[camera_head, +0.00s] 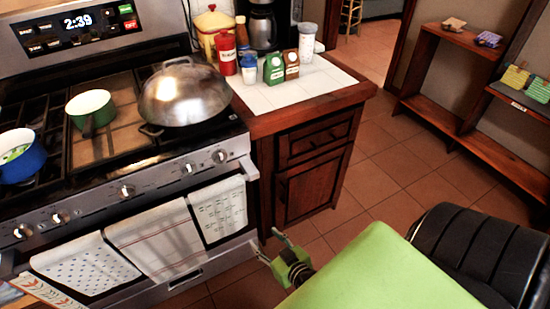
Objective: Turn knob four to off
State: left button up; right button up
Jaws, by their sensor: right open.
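A row of several silver knobs runs along the slanted front panel (150,189) of the stove. The far-left knob (22,230) and one beside it (60,217) sit at the left, a middle knob (126,191) is near the centre, then a fourth from the left (188,168) and the far-right knob (219,156). No numbers are readable, and the knob settings are too small to tell. My right gripper (267,243) is open and empty, in front of the wooden cabinet, below and right of the knobs and apart from them.
Towels (219,207) hang from the oven handle below the knobs. A domed silver lid (185,92), a green pot (91,108) and a blue pot (20,155) are on the stovetop. The counter (300,92) holds several containers. Tiled floor (375,185) lies open to the right.

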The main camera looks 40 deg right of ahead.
jog(key=shift+s+d+f, duration=0.1)
jog(key=shift+s+f, duration=0.1)
jog(key=shift+f, duration=0.25)
jog(key=shift+s+f, duration=0.2)
jog(key=shift+f, duration=0.25)
jog(key=shift+f, duration=0.1)
jog(key=s+a+f+n+g+y, duration=0.1)
jog(key=s+a+f+g, duration=0.2)
jog(key=s+f, duration=0.5)
jog(key=s+a+f+n+g+y, duration=0.1)
jog(key=s+a+f+g, duration=0.15)
jog(key=s+f, duration=0.55)
jog(key=s+f+g, duration=0.3)
jog(key=s+f, duration=0.3)
jog(key=s, duration=0.3)
jog(key=s+d+f+n+g, duration=0.1)
jog(key=s+f+g, duration=0.2)
jog(key=s+f, duration=0.3)
jog(key=s, duration=0.3)
jog(key=shift+s+g+h, duration=0.25)
jog(key=shift+g+h, duration=0.1)
jog(key=shift+h, duration=0.05)
